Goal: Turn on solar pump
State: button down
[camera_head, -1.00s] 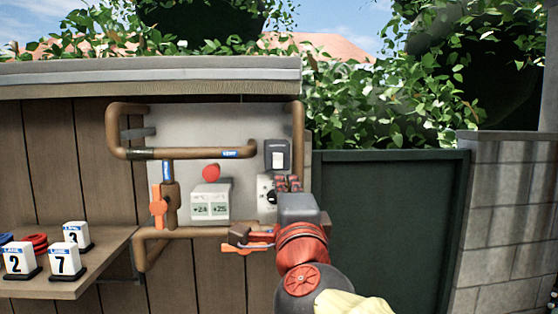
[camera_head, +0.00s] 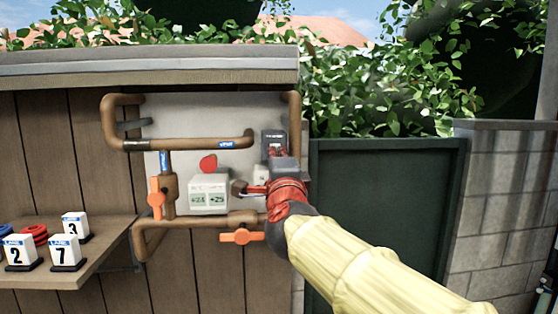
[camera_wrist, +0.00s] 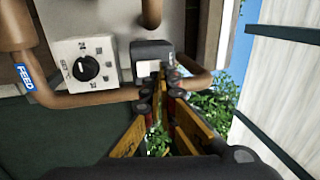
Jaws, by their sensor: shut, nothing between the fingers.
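A dark grey switch box (camera_head: 274,138) is mounted at the upper right of the pale wall panel. The wrist view shows the box (camera_wrist: 153,47) with a white rocker (camera_wrist: 148,68) on its face. My gripper (camera_head: 278,155) is shut and empty, its fingertips at the lower part of the box; contact cannot be told. In the wrist view my gripper (camera_wrist: 160,88) points at the box, just below the rocker. A white box with a black dial (camera_wrist: 85,67) is beside it; in the head view my arm mostly hides this dial box.
Brown pipes (camera_head: 190,144) run around the panel, with an upright orange handle (camera_head: 156,198) and a level one (camera_head: 241,236). A white display unit (camera_head: 208,191) sits under a red knob (camera_head: 208,163). A shelf (camera_head: 105,262) holds numbered blocks at left; a dark green panel (camera_head: 385,220) stands right.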

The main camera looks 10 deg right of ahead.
aim_at(275, 142)
jog(key=shift+w+r, duration=0.25)
jog(key=shift+w, duration=1.05)
jog(key=shift+w+r, duration=0.35)
jog(key=shift+w, duration=0.15)
jog(key=shift+d, duration=0.1)
